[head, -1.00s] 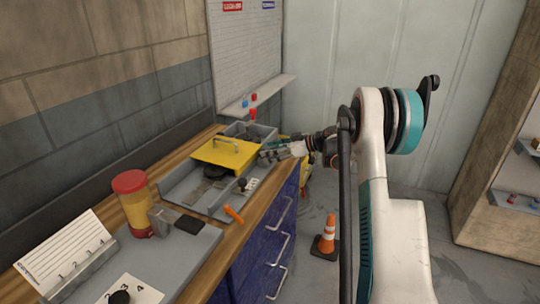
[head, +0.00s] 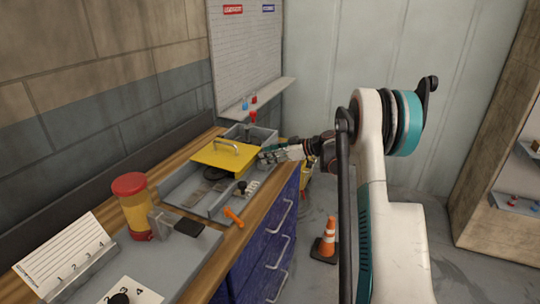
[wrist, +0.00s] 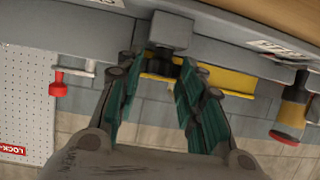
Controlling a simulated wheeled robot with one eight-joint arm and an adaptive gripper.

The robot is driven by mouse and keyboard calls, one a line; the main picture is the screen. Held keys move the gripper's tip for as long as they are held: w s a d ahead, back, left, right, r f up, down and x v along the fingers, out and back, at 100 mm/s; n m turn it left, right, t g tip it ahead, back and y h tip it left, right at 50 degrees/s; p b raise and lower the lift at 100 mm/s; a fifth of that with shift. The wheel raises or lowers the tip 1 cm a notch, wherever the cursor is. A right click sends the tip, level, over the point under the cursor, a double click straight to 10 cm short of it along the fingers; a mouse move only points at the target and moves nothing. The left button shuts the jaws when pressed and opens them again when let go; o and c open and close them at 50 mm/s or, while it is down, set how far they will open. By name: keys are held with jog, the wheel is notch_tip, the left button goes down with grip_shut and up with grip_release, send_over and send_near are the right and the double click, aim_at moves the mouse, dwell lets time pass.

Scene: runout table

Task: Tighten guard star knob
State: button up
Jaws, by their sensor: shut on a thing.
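The yellow guard (head: 220,156) with a metal handle lies over the far part of a grey tray-like fixture in the head view. It also shows in the wrist view as a yellow strip (wrist: 222,79). My gripper (head: 268,155) is at the guard's right side in the head view. In the wrist view, my gripper's teal fingers (wrist: 163,70) are closed around a dark knob (wrist: 160,60) under a grey block (wrist: 171,32). The fingers hide much of the knob, so its star shape and its seating cannot be made out.
The grey fixture (head: 172,196) sits on a wooden bench top. An orange-handled item (head: 233,216), a red-lidded yellow container (head: 136,205) and a numbered card rack (head: 65,255) stand nearer. An orange cone (head: 326,240) stands on the floor beside the blue drawers (head: 262,240).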

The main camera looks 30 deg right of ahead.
jog(key=m+h, duration=0.1)
jog(key=m+t+h, duration=0.2)
jog(key=shift+s+a, duration=0.25)
jog(key=shift+a, duration=0.15)
jog(key=shift+a+m+t+h, duration=0.2)
jog(key=shift+m+t+h, duration=0.3)
jog(key=shift+m+h, duration=0.95)
jog(key=o, duration=1.1)
jog(key=shift+c, duration=0.2)
